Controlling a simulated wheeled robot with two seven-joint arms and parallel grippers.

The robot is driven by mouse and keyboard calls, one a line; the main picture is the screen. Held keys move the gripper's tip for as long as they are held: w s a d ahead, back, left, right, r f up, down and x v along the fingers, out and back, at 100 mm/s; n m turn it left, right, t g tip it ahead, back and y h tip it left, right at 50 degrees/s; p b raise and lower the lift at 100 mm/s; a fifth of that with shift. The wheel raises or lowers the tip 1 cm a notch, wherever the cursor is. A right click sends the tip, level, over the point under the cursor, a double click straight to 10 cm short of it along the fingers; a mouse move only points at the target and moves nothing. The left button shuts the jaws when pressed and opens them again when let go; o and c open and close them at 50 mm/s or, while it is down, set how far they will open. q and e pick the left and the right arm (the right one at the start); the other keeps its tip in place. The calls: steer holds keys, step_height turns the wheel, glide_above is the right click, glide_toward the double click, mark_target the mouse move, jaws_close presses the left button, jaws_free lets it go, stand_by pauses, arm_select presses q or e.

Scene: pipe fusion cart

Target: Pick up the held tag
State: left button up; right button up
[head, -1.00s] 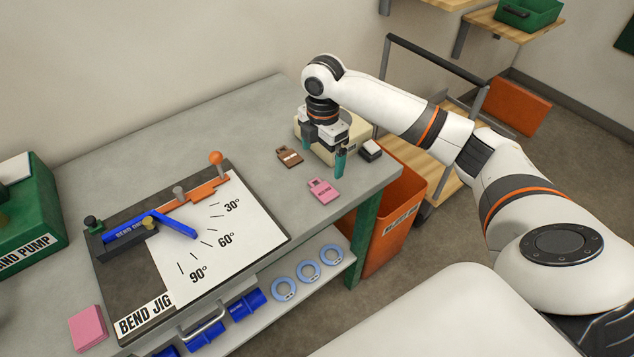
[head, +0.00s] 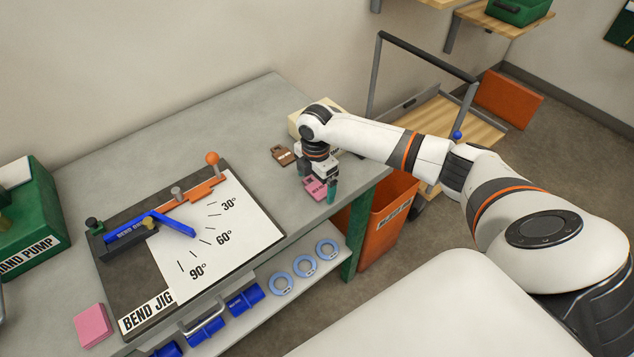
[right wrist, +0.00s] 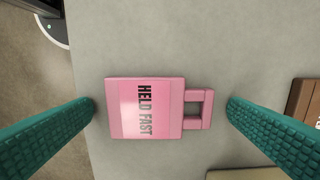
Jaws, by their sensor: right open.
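The held tag is a pink padlock-shaped tag (head: 316,189) lying flat on the grey bench near its right front edge. In the right wrist view the tag (right wrist: 146,108) reads "HELD FAST", and its loop points right. My right gripper (head: 318,190) is over the tag, fingers pointing down. In the right wrist view its teal fingers (right wrist: 160,108) stand apart, one on each side of the tag, with bare bench showing between tag and fingers. My left gripper is not in view.
A brown tag (head: 283,154) lies just behind and left of my right gripper. A cream box (head: 299,122) stands behind, partly hidden by my arm. The bend jig (head: 130,262) is to the left. An orange bin (head: 388,215) stands beyond the bench's right edge.

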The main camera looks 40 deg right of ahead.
stand_by(0.3)
steer(key=c, duration=1.1)
steer(key=shift+o, duration=0.2)
